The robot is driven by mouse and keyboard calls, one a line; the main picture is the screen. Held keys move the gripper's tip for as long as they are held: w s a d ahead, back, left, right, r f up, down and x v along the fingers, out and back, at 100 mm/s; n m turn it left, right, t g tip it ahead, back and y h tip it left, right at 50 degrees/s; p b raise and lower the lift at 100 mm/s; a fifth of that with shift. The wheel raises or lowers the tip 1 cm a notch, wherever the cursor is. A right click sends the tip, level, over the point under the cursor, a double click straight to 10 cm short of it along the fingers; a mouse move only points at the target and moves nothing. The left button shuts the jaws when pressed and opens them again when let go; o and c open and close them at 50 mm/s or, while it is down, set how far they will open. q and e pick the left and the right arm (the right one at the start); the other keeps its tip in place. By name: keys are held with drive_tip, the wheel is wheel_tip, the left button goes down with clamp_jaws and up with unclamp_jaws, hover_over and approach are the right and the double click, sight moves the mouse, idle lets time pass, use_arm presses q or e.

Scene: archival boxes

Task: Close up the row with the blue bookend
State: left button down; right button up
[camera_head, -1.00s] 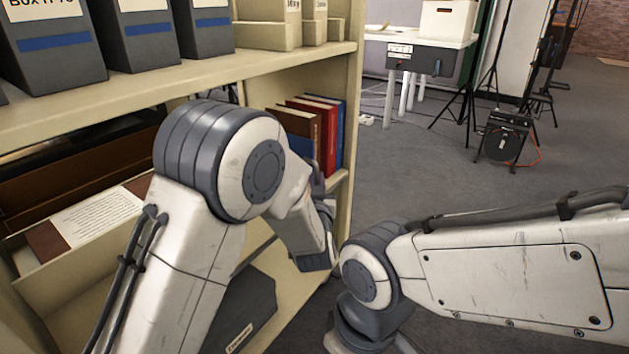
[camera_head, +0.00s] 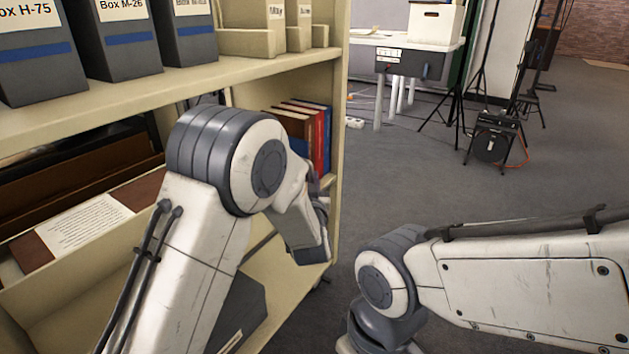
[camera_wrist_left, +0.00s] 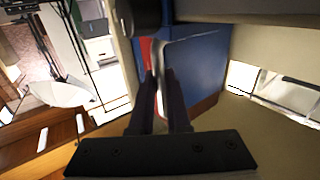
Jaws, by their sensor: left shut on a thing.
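Several upright books (camera_head: 311,124), brown, red and blue, stand at the right end of the middle shelf. In the left wrist view, a blue panel with a pale rounded edge (camera_wrist_left: 193,62) stands upright beside a red strip; it looks like the blue bookend. My left gripper (camera_wrist_left: 164,82) is shut on its pale edge, with one dark finger on each side. In the head view, my left gripper (camera_head: 319,195) is beside the books near the shelf's right upright, partly hidden by my arm. A small blue patch (camera_head: 298,146) shows in front of the brown book. My right gripper is below the frame.
The upper shelf (camera_head: 190,84) holds grey archival boxes (camera_head: 125,40) and cream trays (camera_head: 250,42). A cream tray with a printed sheet (camera_head: 85,222) and a dark box (camera_head: 240,308) are lower left. The shelf upright (camera_head: 339,130) is close; the floor right is open.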

use_arm(q)
drive_tip(key=c, duration=0.9)
unclamp_jaws()
drive_tip(key=s+p, duration=0.1)
drive_tip(key=s, duration=0.2)
drive_tip(key=s+p, duration=0.1)
drive_tip(key=s, duration=0.3)
drive_tip(key=s+p, duration=0.1)
drive_tip(key=s, duration=0.2)
drive_tip(key=shift+s+d, duration=0.2)
drive_tip(key=shift+d, duration=0.05)
